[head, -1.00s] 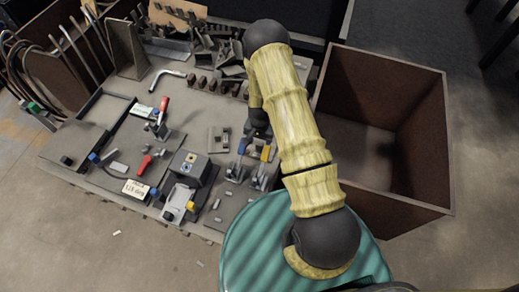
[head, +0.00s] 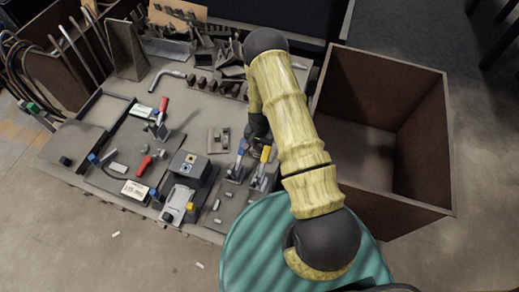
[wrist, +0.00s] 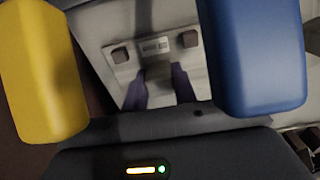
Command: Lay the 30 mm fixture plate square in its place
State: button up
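In the wrist view the fixture plate (wrist: 125,72) is a pale plate with two dark blocks near its corners, a small marking and a dark middle block. My gripper's two dark purple fingers (wrist: 160,84) lie against the sides of that middle block and look shut on it. The plate is seen between a yellow clamp handle (wrist: 42,70) and a blue clamp handle (wrist: 257,55), both close to the camera. In the head view my gripper (head: 257,143) is just behind these handles, and the plate is hidden. Whether the plate touches the surface below cannot be told.
A similar pale plate with blocks (head: 218,146) lies left of the blue handle (head: 242,147). The yellow handle (head: 265,154) stands to its right. A dark box (head: 187,166) stands front left. A large open brown bin (head: 436,150) is to the right.

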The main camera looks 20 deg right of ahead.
jog(key=shift+r, duration=0.1)
grip_shut()
notch_tip(320, 180, up, 7)
jog(key=shift+w+r+p, duration=0.1)
jog(key=shift+r+p, duration=0.1)
jog(key=shift+p, duration=0.7)
jog(key=w+d, duration=0.2)
jog(key=w, duration=0.3)
jog(key=w+d, duration=0.2)
jog(key=w, duration=0.4)
jog(key=w+d, duration=0.2)
jog(key=w, duration=0.3)
jog(key=shift+w+d+f, duration=0.1)
jog(key=shift+w+f, duration=0.15)
jog(key=shift+w, duration=0.15)
jog(key=s+a+r+n, duration=0.3)
jog(key=s+r, duration=0.4)
jog(key=s, duration=0.1)
jog(key=s+a+r+n, duration=0.3)
jog(key=s+r, duration=0.5)
jog(key=shift+s+n, duration=0.25)
jog(key=shift+n, duration=0.15)
jog(key=shift+s, duration=0.1)
